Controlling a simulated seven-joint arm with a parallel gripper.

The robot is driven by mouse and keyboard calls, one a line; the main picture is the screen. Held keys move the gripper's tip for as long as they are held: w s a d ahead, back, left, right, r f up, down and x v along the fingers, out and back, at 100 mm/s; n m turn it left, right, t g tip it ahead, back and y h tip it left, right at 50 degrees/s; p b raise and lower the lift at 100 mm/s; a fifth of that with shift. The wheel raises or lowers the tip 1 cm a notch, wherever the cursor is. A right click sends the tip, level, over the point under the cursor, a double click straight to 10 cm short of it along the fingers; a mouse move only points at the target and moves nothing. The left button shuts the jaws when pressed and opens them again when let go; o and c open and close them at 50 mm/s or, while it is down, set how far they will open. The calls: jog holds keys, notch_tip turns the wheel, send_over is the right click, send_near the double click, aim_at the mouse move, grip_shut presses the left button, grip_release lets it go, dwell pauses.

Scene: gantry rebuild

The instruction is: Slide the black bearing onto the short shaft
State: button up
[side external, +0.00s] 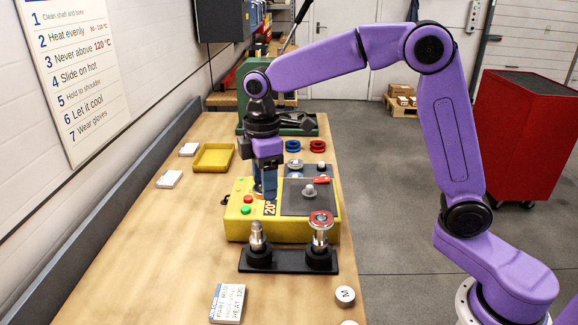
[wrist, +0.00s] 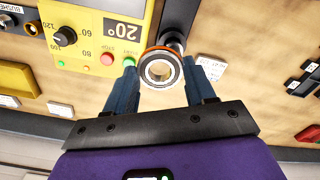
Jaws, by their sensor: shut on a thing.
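My gripper (side external: 264,192) points down at the left side of the yellow heater in the side view. In the wrist view its two blue fingers (wrist: 160,77) are shut on a bearing (wrist: 160,69). This ring has a pale inner race, a dark band and an orange-brown rim; its bore is empty. In the side view only a sliver of orange shows at the fingertips. The bare left shaft (side external: 257,237) stands upright on the black base (side external: 288,262). In the wrist view a shaft (wrist: 173,42) shows just beyond the bearing, partly hidden by it and apart from its bore.
The right shaft (side external: 320,243) carries a red-rimmed ring (side external: 321,219). The yellow heater (side external: 238,228) reads 20° and stands behind the base. Blue rings (side external: 293,146) and red rings (side external: 318,146) lie farther back. A yellow tray (side external: 213,157) sits by the wall. The near left bench is mostly clear.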

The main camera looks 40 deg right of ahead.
aim_at(256, 222)
jog(key=a, duration=0.1)
jog(key=s+a+n, duration=0.1)
jog(key=a, duration=0.1)
jog(key=shift+a, duration=0.3)
jog(key=shift+f, duration=0.1)
jog(key=shift+f, duration=3.3)
jog(key=o, duration=1.2)
jog(key=shift+o, duration=0.2)
jog(key=shift+r, duration=0.1)
notch_tip(256, 222, up, 17)
jog(key=shift+r, duration=0.15)
